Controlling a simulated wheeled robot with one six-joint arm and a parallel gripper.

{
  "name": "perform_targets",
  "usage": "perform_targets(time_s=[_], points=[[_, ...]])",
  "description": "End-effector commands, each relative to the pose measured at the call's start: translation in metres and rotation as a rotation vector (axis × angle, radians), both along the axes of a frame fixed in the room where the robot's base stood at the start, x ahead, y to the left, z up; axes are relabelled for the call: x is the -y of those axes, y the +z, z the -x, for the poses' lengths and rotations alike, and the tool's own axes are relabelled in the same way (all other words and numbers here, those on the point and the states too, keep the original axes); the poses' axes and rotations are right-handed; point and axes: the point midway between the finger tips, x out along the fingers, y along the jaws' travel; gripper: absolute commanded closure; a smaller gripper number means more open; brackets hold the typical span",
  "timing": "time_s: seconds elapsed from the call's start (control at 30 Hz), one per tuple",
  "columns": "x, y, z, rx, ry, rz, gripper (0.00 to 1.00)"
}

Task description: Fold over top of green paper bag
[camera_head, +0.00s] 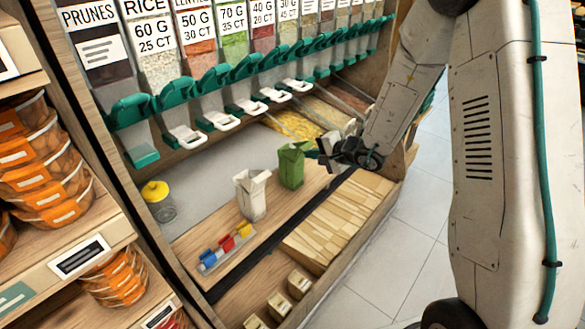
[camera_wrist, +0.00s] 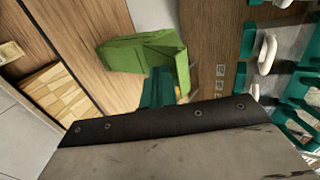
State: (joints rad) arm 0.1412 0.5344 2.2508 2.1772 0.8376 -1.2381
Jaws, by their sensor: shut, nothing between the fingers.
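The green paper bag (camera_head: 291,168) stands upright on the wooden counter, right of a white paper bag. Its top edge looks uneven, and I cannot tell whether it is folded. In the wrist view the green bag (camera_wrist: 135,54) is seen from close by, with creased faces. My gripper (camera_head: 324,152) is just right of the bag's upper part in the head view. Its teal fingers (camera_wrist: 158,88) are shut and empty, overlapping the bag's near edge in the wrist view. I cannot tell whether they touch it.
The white paper bag (camera_head: 251,195) stands to the left. A rack of coloured clips (camera_head: 226,249) and a yellow-lidded jar (camera_head: 157,200) are further left. Bulk dispensers (camera_head: 207,90) with teal spouts hang behind. Flat paper bags (camera_head: 335,222) lie in front.

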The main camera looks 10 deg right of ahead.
Motion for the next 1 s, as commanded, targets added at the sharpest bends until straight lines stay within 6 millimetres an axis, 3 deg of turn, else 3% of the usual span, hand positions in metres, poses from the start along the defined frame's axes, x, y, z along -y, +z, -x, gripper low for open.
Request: perform_targets(time_s=[0.3,1.0], points=[[-0.001,0.0,-0.002,0.0,0.0,0.0,1.0],[-0.022,0.0,-0.03,0.0,0.001,0.0,1.0]])
